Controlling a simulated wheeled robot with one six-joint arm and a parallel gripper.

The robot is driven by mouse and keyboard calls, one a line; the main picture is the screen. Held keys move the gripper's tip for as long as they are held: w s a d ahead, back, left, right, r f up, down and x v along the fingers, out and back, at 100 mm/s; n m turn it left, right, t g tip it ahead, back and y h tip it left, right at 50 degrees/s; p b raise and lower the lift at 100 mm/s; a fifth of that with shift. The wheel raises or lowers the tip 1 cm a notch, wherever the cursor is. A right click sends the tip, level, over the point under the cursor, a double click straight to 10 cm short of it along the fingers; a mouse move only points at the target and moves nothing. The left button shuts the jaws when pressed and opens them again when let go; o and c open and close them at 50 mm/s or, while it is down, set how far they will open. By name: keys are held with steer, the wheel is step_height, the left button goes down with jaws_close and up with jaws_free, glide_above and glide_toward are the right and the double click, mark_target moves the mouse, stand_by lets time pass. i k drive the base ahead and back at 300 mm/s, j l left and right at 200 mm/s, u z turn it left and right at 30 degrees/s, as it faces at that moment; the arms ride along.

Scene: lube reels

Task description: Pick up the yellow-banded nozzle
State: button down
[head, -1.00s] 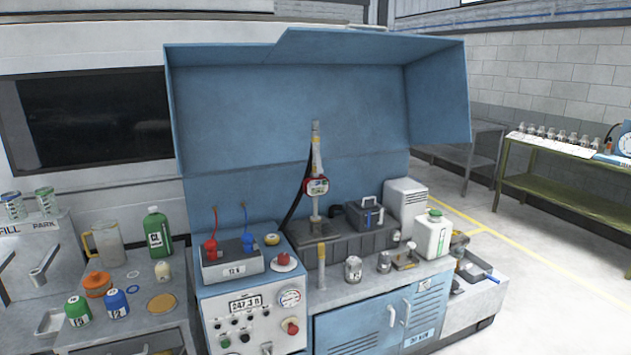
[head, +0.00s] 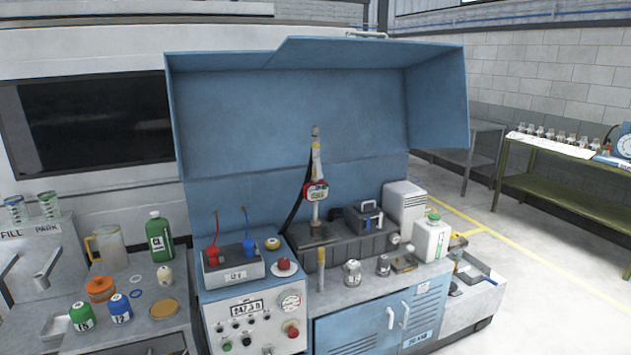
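An upright nozzle with a yellow band (head: 316,146) near its top stands at the back of the blue bench, in front of the blue hood. A red-rimmed meter (head: 316,190) sits on its lower part, and a dark hose (head: 297,200) curves down beside it to the left. A short, pale upright cylinder with a yellowish top (head: 321,270) stands on the front of the bench; I cannot tell what it is. My gripper is in neither view, so its state and distance from the nozzle are hidden.
The blue hood (head: 290,110) rises behind and over the bench. A white jug with a green cap (head: 431,238) and metal cups (head: 352,272) stand right of the cylinder. A control panel (head: 250,315) and a box with red and blue leads (head: 233,270) are on the left.

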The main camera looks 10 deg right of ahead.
mark_target(318, 195)
steer(key=i+l+u, duration=0.15)
steer(key=i+l, duration=0.25)
steer(key=i, duration=0.35)
steer(key=i+l+u, duration=0.2)
steer(key=i+l, duration=0.3)
steer(key=i, duration=0.25)
steer(key=i+l+u, duration=0.15)
steer(key=i+l, duration=0.45)
steer(key=i+j, duration=0.05)
steer(key=i, duration=0.05)
